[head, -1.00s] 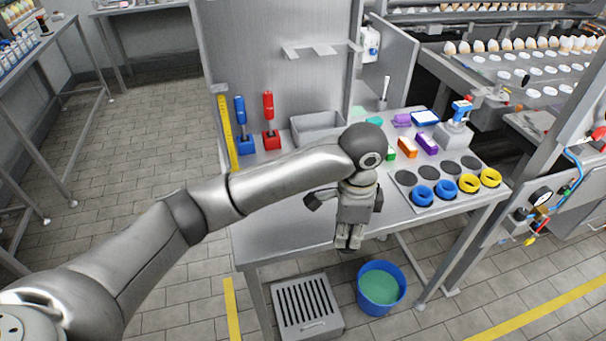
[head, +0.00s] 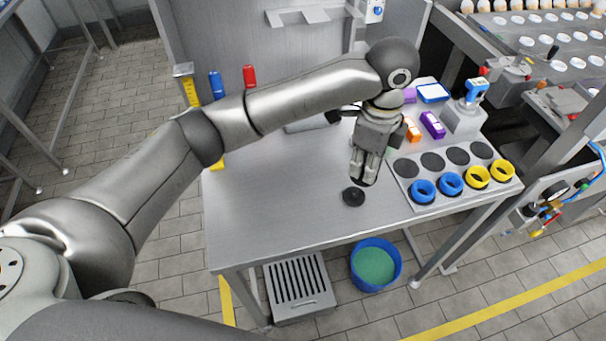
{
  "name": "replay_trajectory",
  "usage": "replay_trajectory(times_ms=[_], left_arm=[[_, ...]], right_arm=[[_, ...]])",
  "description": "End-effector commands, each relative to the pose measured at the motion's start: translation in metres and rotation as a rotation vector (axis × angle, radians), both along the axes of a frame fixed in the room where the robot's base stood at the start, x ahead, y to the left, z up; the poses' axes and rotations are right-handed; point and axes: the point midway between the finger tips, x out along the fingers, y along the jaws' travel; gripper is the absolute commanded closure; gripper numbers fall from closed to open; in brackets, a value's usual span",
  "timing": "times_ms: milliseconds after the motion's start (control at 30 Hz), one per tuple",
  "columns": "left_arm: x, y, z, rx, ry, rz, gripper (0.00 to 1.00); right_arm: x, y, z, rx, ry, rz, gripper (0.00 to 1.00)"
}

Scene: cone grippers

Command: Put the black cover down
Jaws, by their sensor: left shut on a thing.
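The black cover (head: 353,197) is a small dark round disc with a raised middle. It shows just below the fingertips of my left gripper (head: 362,181), over the bare front part of the metal table (head: 270,205). My left gripper points down and is shut on the cover. The fingers partly hide where they meet it. I cannot tell whether the cover touches the tabletop. My right gripper is not in view.
Right of the cover is a plate (head: 408,188) with dark round spots, blue rings (head: 423,191) and yellow rings (head: 477,177). Behind are purple (head: 433,125) and orange (head: 412,129) blocks. A blue bucket (head: 376,243) stands below. The table's left front is clear.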

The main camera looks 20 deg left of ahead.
Motion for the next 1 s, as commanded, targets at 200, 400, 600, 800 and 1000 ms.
replay_trajectory(times_ms=[200, 400, 600, 800, 1000], left_arm=[[-0.018, 0.051, -0.019, 0.002, 0.002, 0.006, 0.98], [-0.032, 0.084, -0.054, 0.003, 0.004, 0.004, 0.98], [-0.037, 0.098, -0.075, 0.0, 0.001, 0.002, 0.98], [-0.041, 0.109, -0.092, 0.001, 0.003, 0.003, 0.98], [-0.041, 0.108, -0.116, 0.0, 0.0, 0.002, 0.98]], right_arm=[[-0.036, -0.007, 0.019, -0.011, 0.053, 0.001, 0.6], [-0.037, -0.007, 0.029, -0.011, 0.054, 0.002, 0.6], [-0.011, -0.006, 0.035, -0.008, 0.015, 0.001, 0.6], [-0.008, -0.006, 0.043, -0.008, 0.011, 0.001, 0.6], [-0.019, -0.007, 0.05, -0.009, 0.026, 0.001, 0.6]])
